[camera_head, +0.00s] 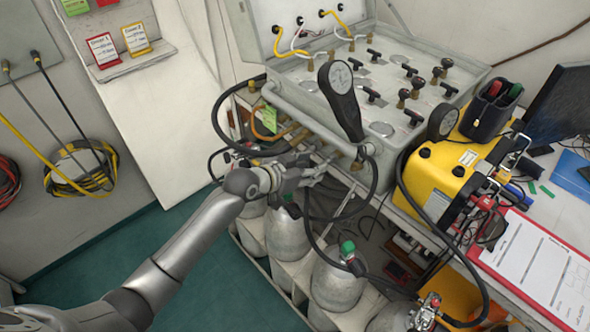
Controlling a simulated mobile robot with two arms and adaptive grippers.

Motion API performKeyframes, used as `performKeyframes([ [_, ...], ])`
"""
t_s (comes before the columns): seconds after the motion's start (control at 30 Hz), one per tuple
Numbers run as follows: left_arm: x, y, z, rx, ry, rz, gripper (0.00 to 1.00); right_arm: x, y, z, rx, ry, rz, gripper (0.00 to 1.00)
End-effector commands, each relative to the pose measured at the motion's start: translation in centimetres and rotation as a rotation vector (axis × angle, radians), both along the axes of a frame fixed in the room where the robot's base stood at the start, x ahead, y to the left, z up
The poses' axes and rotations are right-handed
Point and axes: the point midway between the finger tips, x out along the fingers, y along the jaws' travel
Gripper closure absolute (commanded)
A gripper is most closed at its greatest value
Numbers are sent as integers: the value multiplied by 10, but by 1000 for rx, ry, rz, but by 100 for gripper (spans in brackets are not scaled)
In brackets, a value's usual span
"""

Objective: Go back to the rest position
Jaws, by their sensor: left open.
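My left arm comes in from the lower left. Its left gripper (318,170) is open at the front edge of the air panel (290,95), close to the hoses and fittings there. I see nothing held between its fingers; whether it touches a hose I cannot tell. The panel is a pale open case with black valve knobs (403,98), and a black gauge (341,88) stands up at its front. My right gripper is not in view.
Grey cylinders (338,280) stand in a rack below the gripper. A yellow case (450,165), a red clipboard (540,262) and a monitor (562,100) are on the bench at right. Hoses hang around the gripper. Green floor (200,285) at lower left is clear.

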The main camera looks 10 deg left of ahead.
Motion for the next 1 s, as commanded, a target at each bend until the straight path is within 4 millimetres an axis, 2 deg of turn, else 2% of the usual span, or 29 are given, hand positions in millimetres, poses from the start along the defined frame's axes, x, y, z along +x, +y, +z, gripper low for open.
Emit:
performKeyframes([
  [0.1,-18,12,10,2,-2,-1,57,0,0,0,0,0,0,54],
  [0.3,-39,27,23,1,-1,-1,57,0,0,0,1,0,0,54],
  [0.57,-49,33,30,-1,-2,-1,57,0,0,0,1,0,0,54],
  [0.7,-49,35,25,1,6,6,57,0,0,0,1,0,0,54],
  [0.77,-47,40,13,3,23,24,57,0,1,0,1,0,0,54],
  [0.87,-46,56,-31,15,79,85,57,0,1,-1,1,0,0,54],
  [0.97,-54,79,-96,42,163,170,57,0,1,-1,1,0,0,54],
  [1.0,-61,90,-125,58,199,204,57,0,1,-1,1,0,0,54],
])
